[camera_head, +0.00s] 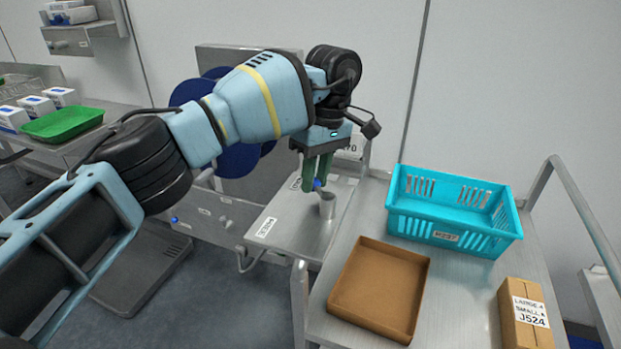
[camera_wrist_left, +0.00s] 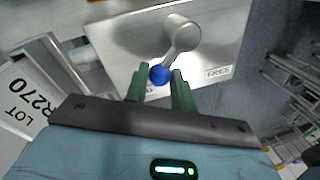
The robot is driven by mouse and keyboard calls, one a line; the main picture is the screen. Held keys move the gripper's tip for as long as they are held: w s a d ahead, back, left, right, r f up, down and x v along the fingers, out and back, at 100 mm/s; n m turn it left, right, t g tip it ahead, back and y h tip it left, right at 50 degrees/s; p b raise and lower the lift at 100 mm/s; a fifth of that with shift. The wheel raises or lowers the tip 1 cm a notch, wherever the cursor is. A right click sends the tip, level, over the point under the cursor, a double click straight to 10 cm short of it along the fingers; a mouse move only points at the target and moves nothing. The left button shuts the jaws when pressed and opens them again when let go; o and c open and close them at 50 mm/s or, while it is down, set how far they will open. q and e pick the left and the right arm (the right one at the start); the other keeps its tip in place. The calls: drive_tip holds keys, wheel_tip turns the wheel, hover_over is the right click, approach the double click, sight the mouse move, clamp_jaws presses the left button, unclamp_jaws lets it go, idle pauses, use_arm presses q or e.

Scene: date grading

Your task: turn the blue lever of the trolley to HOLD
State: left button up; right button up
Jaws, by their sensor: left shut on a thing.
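The trolley's lever has a grey metal arm on a round hub (camera_head: 327,207) and a blue knob (camera_head: 317,185) at its end. It stands on a metal plate (camera_head: 312,232), and the knob points to the back of the plate. My left gripper (camera_head: 318,178) reaches down from above, its green fingers shut around the knob. In the left wrist view the blue knob (camera_wrist_left: 160,75) sits between the fingertips, and the hub (camera_wrist_left: 182,33) lies beyond it. A FREE label (camera_wrist_left: 218,72) is on the plate to the right. Another label is partly hidden by the fingers and unreadable. My right gripper is out of view.
A brown open box (camera_head: 425,292), a turquoise crate (camera_head: 455,236) and a labelled carton (camera_head: 527,320) stand on the metal table to the right. A green tray (camera_head: 63,124) and white boxes lie on the left bench. Dark blue discs are behind my left arm.

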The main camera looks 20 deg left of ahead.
use_arm(q)
drive_tip(key=shift+w+d+m, duration=0.25)
drive_tip(key=shift+d+m, duration=0.15)
drive_tip(key=shift+m, duration=0.6)
drive_tip(key=o, duration=1)
drive_tip(key=shift+r, duration=0.15)
drive_tip(key=shift+w+d+r, duration=0.15)
drive_tip(key=shift+w+r, duration=0.05)
drive_tip(key=shift+r, duration=1.05)
drive_tip(key=shift+w+d+r, duration=0.2)
drive_tip(key=shift+r, duration=1)
drive_tip(key=shift+w+d+r, duration=0.15)
drive_tip(key=shift+w+r, duration=0.05)
drive_tip(key=shift+r, duration=1.05)
